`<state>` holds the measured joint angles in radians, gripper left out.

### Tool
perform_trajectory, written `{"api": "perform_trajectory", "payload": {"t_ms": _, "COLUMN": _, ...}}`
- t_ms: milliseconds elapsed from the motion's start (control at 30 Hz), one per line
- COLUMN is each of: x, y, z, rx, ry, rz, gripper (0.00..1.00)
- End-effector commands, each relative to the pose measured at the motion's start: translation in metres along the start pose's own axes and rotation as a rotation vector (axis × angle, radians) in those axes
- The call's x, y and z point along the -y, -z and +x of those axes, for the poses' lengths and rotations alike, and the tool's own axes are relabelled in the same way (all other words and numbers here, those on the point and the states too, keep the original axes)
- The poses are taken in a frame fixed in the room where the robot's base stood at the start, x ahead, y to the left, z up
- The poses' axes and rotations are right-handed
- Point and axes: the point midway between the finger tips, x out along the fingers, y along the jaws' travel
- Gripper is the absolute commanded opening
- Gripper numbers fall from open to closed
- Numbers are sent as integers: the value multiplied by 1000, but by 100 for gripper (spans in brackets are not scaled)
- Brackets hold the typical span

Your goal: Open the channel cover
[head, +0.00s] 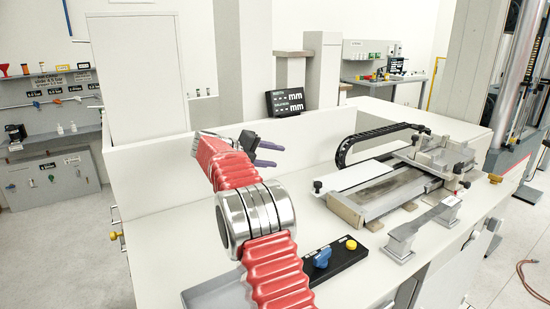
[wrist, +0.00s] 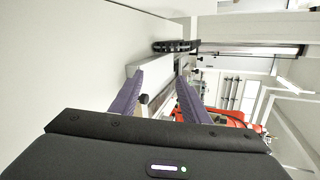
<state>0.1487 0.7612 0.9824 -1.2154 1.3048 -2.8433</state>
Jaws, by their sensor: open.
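My gripper (head: 281,155) is raised above the bench on the left side of the measuring device, with its two purple fingers apart and nothing between them. In the wrist view my gripper (wrist: 160,75) is also open and empty, with part of the device in the gap. The device (head: 385,195) has a long metal channel bed with a flat white plate (head: 352,176) along its far side. I cannot tell for sure which part is the channel cover. My gripper is apart from the device.
A black cable chain (head: 375,138) arches behind the device. A black display (head: 285,102) stands at the back wall. A metal bridge-shaped piece (head: 420,228) and a black panel with blue and yellow knobs (head: 335,258) lie nearer.

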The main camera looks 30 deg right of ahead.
Motion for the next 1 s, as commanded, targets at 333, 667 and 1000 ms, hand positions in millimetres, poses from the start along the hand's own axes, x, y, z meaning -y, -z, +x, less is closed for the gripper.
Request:
{"api": "perform_trajectory", "payload": {"t_ms": 333, "x": 0, "y": 0, "z": 0, "rx": 0, "ry": 0, "rz": 0, "gripper": 42}}
{"api": "perform_trajectory", "payload": {"t_ms": 667, "x": 7, "y": 12, "z": -19, "rx": 8, "ry": -60, "rz": 147, "gripper": 42}}
{"api": "perform_trajectory", "payload": {"t_ms": 1000, "x": 14, "y": 51, "z": -64, "rx": -21, "ry": -219, "rz": 531, "gripper": 42}}
